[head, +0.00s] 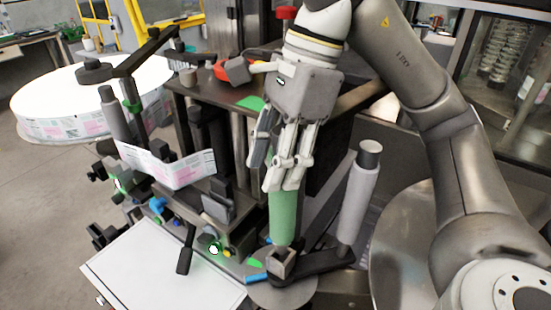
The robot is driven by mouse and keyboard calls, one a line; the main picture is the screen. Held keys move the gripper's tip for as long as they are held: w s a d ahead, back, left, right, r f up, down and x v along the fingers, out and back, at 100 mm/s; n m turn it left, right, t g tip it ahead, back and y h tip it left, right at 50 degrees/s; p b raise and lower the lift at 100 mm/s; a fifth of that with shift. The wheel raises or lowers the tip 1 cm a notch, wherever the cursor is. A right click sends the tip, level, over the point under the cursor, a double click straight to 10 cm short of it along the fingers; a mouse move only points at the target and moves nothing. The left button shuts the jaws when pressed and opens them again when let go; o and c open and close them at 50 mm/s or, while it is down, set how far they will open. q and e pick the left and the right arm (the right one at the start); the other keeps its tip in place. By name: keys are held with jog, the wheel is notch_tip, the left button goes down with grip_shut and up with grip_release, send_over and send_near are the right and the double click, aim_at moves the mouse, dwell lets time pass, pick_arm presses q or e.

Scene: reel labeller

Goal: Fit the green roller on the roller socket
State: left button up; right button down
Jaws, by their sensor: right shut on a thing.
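The green roller (283,219) stands roughly upright below my right gripper (285,178). My right gripper points down and is shut on the roller's upper part, which the fingers partly hide. The roller's lower end is at a small grey block (281,262) on a dark bracket, which looks like the roller socket. I cannot tell whether the roller is seated in it or just above it. My left gripper is not in view.
A grey roller (359,195) stands on the dark bracket to the right, close to my right arm. A large label reel (92,100) is at the left. A label strip (170,165) and several knobs are left of the gripper. A white panel (160,270) lies front left.

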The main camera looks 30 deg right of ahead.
jog(key=shift+f, duration=0.15)
jog(key=shift+a+r, duration=0.15)
jog(key=shift+r, duration=0.2)
dwell(0.3)
jog(key=shift+f, duration=0.15)
jog(key=shift+f+b, duration=0.5)
jog(key=shift+f, duration=0.05)
jog(key=shift+s+r, duration=0.15)
jog(key=shift+r, duration=0.1)
jog(key=shift+f, duration=0.1)
dwell(0.4)
jog(key=shift+w+r, duration=0.2)
jog(key=shift+r, duration=0.1)
dwell(0.5)
